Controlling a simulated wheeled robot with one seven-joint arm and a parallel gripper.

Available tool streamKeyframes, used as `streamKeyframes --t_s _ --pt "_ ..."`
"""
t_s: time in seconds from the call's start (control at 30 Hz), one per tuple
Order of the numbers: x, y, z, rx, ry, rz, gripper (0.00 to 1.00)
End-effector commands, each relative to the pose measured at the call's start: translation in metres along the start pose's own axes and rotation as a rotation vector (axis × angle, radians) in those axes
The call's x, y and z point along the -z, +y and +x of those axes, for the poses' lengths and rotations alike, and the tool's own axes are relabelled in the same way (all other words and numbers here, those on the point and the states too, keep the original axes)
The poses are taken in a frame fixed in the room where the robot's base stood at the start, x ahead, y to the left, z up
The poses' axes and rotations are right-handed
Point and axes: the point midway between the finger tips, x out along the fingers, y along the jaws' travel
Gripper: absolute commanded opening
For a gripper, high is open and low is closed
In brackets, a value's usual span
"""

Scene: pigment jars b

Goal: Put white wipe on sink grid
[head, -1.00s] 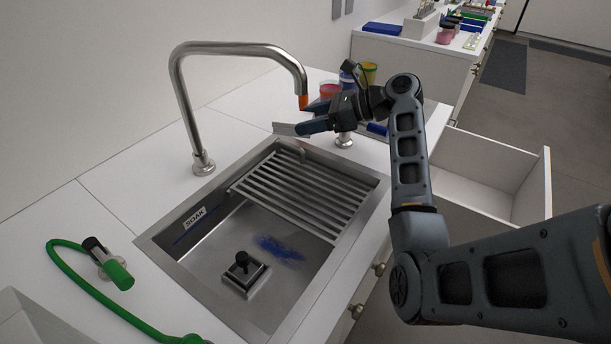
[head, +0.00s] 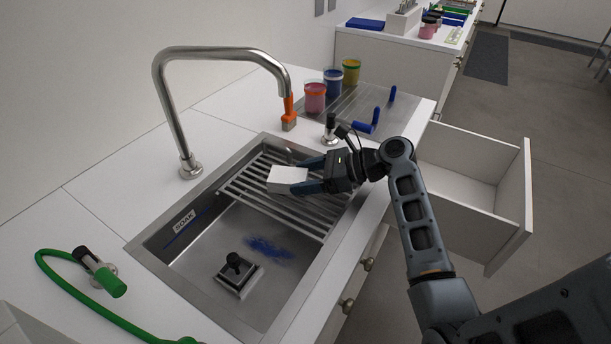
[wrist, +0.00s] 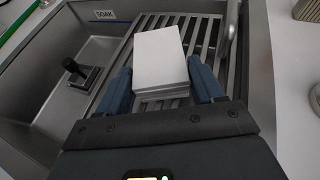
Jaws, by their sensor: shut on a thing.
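The white wipe (head: 288,180) is a pale folded block held between the fingers of my gripper (head: 306,180). In the wrist view the wipe (wrist: 160,62) sits between the two blue fingers of my gripper (wrist: 163,88), with layered edges showing at its near end. The sink grid (head: 262,204) is a rack of metal bars across the far part of the sink. It also shows in the wrist view (wrist: 205,38), behind and around the wipe. The wipe is over the grid; I cannot tell whether it touches the bars.
A tall faucet (head: 170,110) arches at the left, and an orange-handled brush (head: 289,112) is near its spout. Several paint jars (head: 333,84) stand behind the sink. The sink basin (head: 205,265) holds a black-knobbed drain plug (head: 238,270). An open drawer (head: 480,190) is at right.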

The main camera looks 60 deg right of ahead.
Motion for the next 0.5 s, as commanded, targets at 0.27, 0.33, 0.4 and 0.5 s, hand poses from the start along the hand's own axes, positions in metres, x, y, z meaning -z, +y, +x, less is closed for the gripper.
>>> streamKeyframes --t_s 0.27,0.33,0.4,0.5 --pt "0.0015 -0.0003 0.0007 0.0 -0.001 -0.001 0.34" --pt "0.0021 -0.0003 0.001 0.0 -0.001 0.0 0.7" --pt "0.0021 -0.0003 0.0009 0.0 -0.001 -0.001 0.77" --pt "0.002 -0.0003 0.0009 0.0 -0.001 -0.001 0.86"
